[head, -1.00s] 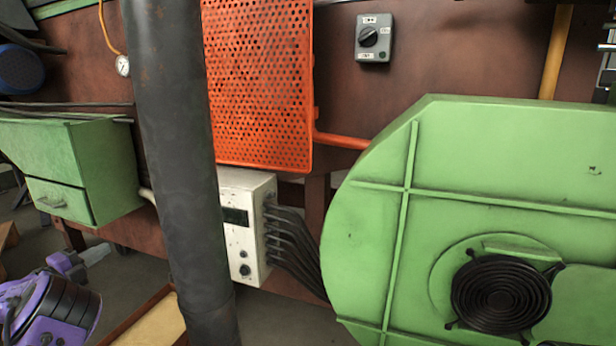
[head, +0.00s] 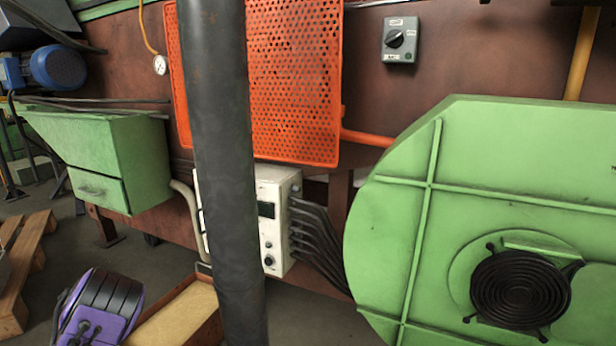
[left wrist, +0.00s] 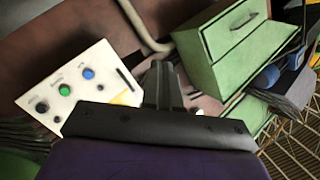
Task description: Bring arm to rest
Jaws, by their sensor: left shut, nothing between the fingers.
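My left arm shows as a purple and black link (head: 100,308) at the lower left of the head view; its fingers are outside that view. In the left wrist view my left gripper (left wrist: 163,84) has its dark fingers together, with nothing between them. It points toward the brown furnace side, between the white control box (left wrist: 78,86) and the green drawer cabinet (left wrist: 228,48). No contact with either shows. My right arm and gripper are in neither view.
In the head view a dark vertical pipe (head: 225,190) stands in front of the white box and orange perforated guard (head: 292,85). A large green housing (head: 480,200) with a black fan grille fills the right. A wooden pallet (head: 25,265) lies at left; grey floor shows around it.

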